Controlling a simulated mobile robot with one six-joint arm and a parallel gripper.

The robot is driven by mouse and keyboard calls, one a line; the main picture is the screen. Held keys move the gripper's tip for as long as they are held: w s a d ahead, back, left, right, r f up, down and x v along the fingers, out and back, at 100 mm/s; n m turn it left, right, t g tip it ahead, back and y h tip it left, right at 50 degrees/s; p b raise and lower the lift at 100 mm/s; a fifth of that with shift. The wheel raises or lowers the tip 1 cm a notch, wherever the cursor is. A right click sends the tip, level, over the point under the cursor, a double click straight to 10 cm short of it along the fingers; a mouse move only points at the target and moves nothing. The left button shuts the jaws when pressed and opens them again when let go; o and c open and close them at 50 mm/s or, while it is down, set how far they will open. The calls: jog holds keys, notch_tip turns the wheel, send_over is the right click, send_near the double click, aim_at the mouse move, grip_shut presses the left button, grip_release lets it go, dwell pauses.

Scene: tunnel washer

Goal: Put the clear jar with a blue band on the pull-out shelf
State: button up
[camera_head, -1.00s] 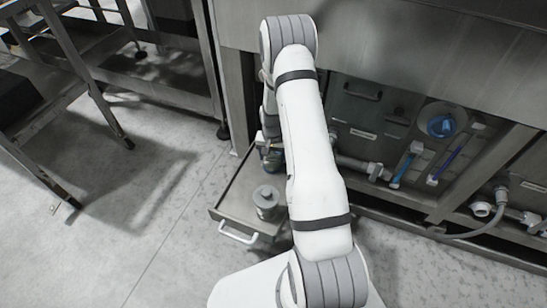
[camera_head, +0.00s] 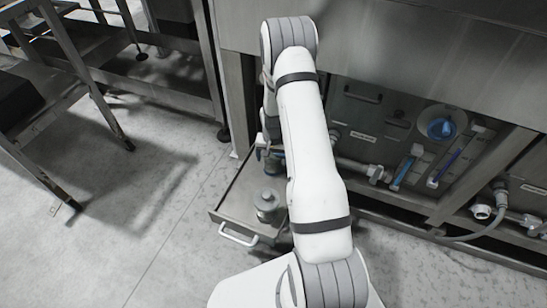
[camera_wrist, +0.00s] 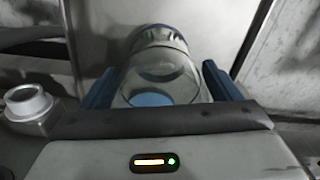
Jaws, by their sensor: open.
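The clear jar with a blue band (camera_wrist: 160,65) stands between my gripper's two blue fingers in the wrist view. Its blue band is at the far end, and a blue disc shows through the glass. My gripper (camera_wrist: 158,78) is open around the jar; I cannot tell whether either finger touches it. In the head view my gripper (camera_head: 268,145) is mostly hidden by my arm, at the far end of the pull-out shelf (camera_head: 232,203). The shelf is a grey metal tray with a white handle. Whether the jar rests on it is unclear.
A grey lidded canister (camera_head: 267,203) stands on the shelf's near part. The washer's open lower bay (camera_head: 400,140) with pipes and a blue-capped fitting (camera_head: 441,126) is at right. A metal rack (camera_head: 75,90) stands at left. The floor (camera_head: 130,240) left of the shelf is clear.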

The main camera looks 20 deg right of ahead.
jog(key=s+a+r+n+p, duration=0.1)
jog(key=s+a+r, duration=0.15)
jog(key=r, duration=0.75)
jog(key=s+a+r+n+p, duration=0.1)
jog(key=s+a+r, duration=0.15)
jog(key=r, duration=0.65)
jog(key=s+a+r+n+p, duration=0.1)
jog(key=s+r+p, duration=0.15)
jog(key=r, duration=0.75)
jog(key=s+a+r+n, duration=0.1)
jog(key=s+a+r, duration=0.1)
jog(key=s+r, duration=0.3)
jog(key=s+a+r+n+t, duration=0.1)
jog(key=s+r, duration=0.4)
jog(key=s, duration=0.8)
jog(key=shift+a+n+b, duration=0.4)
jog(key=shift+a+n, duration=0.3)
jog(key=shift+a, duration=0.5)
jog(key=shift+s, duration=0.1)
jog(key=shift+c, duration=0.4)
